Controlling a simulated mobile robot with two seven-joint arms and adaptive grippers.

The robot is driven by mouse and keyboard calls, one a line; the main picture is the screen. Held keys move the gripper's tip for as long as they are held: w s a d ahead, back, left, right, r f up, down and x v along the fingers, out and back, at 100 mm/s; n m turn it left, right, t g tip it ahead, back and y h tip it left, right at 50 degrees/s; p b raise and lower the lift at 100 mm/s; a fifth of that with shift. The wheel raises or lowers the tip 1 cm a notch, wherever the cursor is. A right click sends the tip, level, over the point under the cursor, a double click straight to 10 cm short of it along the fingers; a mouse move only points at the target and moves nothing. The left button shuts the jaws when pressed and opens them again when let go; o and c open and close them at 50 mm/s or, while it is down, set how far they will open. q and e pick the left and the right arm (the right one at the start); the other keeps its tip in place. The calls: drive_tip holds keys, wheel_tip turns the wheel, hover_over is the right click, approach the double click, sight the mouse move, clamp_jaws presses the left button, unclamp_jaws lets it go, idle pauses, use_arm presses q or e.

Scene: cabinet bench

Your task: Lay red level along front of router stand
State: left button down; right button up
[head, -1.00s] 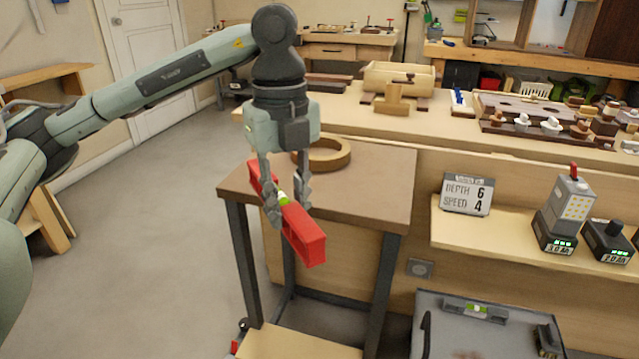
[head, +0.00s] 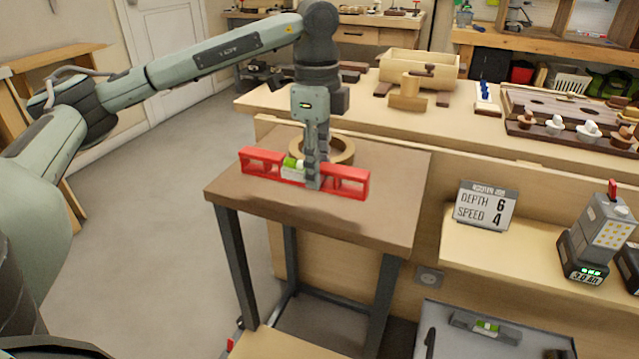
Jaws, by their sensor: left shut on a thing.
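The red level (head: 345,181) is held by my left gripper (head: 314,183), which is shut on it near its middle, beside the yellow-green vial. The level runs left to right over the router stand (head: 375,216), a brown-topped table on dark legs, roughly along its front part. I cannot tell whether the level touches the top. A round wooden ring (head: 343,150) lies on the stand behind the level, partly hidden by the gripper. My right gripper is not in view.
A sign reading depth 6, speed 4 (head: 486,206) and a battery charger (head: 594,235) stand on a shelf at the right. A grey tray (head: 450,340) with another level is below. The long bench behind holds wooden parts. The stand's front right top is clear.

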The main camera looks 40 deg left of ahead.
use_arm(q)
drive_tip(key=shift+w+a+f, duration=0.2)
drive_tip(key=shift+w+f, duration=0.25)
drive_tip(key=shift+w, duration=0.2)
drive_tip(key=shift+f, duration=1.95)
drive_tip(key=shift+f, duration=0.1)
drive_tip(key=c, duration=1.3)
unclamp_jaws()
wheel_tip(320, 180, up, 12)
drive_tip(key=shift+r, duration=0.15)
